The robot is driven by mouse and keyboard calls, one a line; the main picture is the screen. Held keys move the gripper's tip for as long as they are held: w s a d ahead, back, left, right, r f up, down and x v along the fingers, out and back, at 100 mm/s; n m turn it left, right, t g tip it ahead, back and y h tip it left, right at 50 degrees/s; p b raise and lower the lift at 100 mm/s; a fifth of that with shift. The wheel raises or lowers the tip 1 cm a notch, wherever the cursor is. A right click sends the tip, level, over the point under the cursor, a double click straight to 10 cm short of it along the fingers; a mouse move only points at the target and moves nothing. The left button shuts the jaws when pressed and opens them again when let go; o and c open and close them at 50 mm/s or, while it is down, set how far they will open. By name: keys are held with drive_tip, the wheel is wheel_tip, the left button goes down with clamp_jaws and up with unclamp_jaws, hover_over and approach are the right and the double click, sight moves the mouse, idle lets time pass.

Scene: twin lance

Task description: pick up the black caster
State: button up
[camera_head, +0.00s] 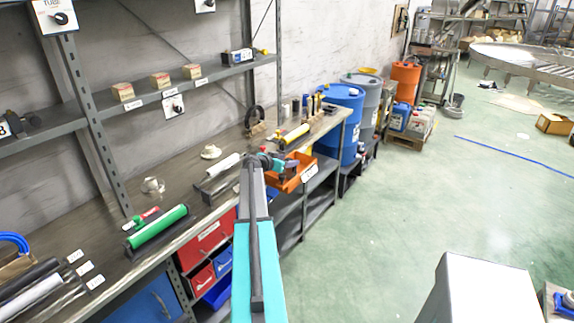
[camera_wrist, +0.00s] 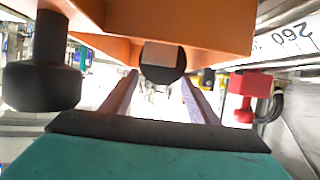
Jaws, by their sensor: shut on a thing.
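In the wrist view, the two fingers of my gripper (camera_wrist: 160,82) reach forward under an orange body. A dark round thing, seemingly the black caster (camera_wrist: 174,74), sits between the fingertips, with a pale block across its face. The fingers are shut on it. In the head view my gripper (camera_head: 268,160) is at the end of the outstretched arm, beside the orange bin (camera_head: 288,184) at the bench's front edge. The caster cannot be made out there.
In the wrist view a black stem with a wide drum (camera_wrist: 42,87) stands close on the left, and a red part (camera_wrist: 250,84) on the right. The floor at right is mostly open.

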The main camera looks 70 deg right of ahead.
wheel_tip(320, 180, up, 10)
drive_tip(key=b, duration=0.3)
idle(0.5)
